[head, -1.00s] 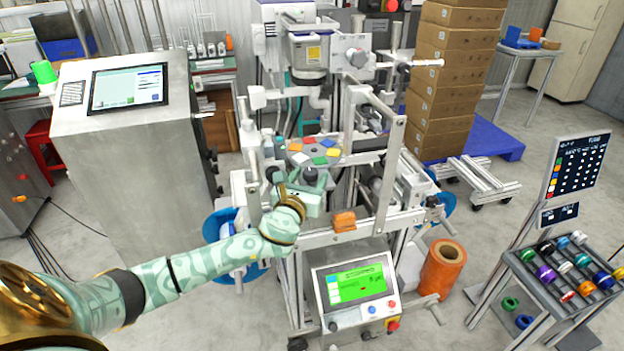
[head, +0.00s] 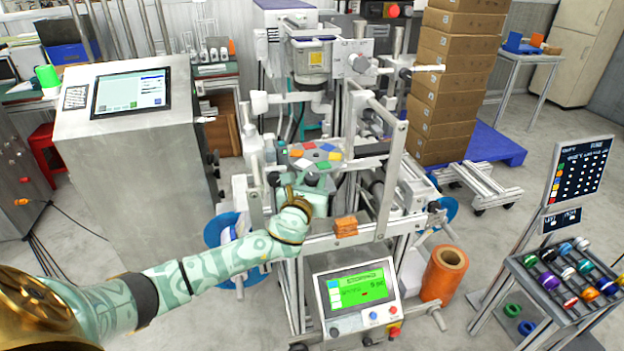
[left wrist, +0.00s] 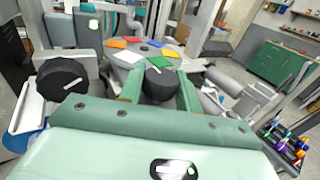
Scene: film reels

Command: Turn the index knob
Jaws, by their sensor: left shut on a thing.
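The index knob (left wrist: 160,83) is a dark ridged knob with a light mark on its face, on the front of the machine. In the left wrist view it sits between the two green fingers of my left gripper (left wrist: 160,92), which are shut on its sides. In the head view my left gripper (head: 312,181) reaches the knob (head: 311,177) from the front, and its hand hides part of the mount. A second, similar black knob (left wrist: 62,80) stands just to the left, outside the fingers; it also shows in the head view (head: 273,179). My right gripper is not in view.
Behind the knobs is a round dial with coloured patches (head: 316,154). An orange block (head: 346,226) lies on the front rail. A control panel with a green screen (head: 362,289) stands below. A touchscreen cabinet (head: 130,140) is at left, a spool rack (head: 570,275) at right.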

